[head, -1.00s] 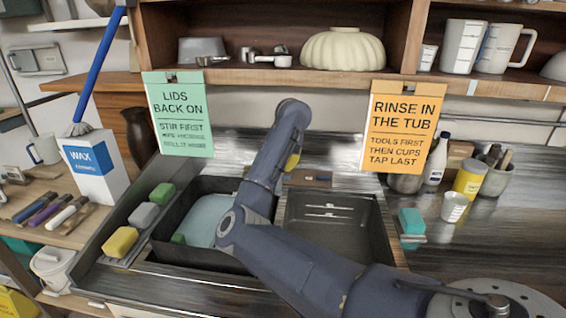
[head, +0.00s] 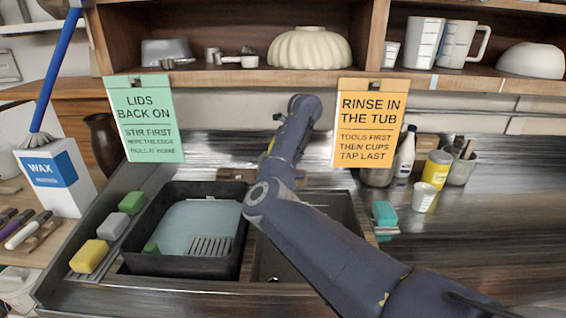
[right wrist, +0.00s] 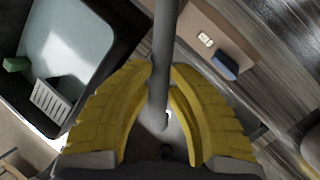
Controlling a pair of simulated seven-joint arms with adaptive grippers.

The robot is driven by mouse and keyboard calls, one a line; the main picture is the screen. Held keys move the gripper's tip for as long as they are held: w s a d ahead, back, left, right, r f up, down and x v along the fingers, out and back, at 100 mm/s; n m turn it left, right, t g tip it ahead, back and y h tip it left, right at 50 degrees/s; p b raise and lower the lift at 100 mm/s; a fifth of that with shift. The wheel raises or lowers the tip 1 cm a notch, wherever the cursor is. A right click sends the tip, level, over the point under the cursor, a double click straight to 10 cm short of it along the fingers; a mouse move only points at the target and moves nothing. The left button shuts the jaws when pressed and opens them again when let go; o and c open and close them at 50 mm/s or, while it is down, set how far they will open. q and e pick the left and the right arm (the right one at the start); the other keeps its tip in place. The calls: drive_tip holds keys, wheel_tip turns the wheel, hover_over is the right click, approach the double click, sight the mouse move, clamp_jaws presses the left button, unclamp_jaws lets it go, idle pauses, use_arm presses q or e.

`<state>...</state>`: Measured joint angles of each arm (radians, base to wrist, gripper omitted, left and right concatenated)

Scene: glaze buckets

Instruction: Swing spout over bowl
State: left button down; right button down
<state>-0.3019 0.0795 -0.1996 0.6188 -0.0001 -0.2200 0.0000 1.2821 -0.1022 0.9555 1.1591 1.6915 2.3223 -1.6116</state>
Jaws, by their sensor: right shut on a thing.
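My right arm reaches from the lower right across the sink to its back. Its gripper is mostly hidden behind the arm in the head view. In the right wrist view my right gripper (right wrist: 162,85) has its yellow fingers shut around a grey rod, the spout (right wrist: 164,35). The spout is hidden in the head view. The left bowl (head: 183,265) is a dark basin with pale blue water, a slotted grey piece and a green block; it lies left of the gripper in the wrist view. The right bowl (head: 272,262) is partly covered by my arm. My left gripper is not in view.
Green (head: 139,126) and orange (head: 371,127) signs hang from the shelf at the back. Several sponges (head: 89,256) line the sink's left side. A teal sponge (head: 384,213), a white cup (head: 424,197) and bottles stand on the right counter, whose front is clear.

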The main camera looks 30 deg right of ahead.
idle(0.4)
drive_tip(key=c, duration=1.3)
unclamp_jaws()
drive_tip(key=shift+o, duration=0.2)
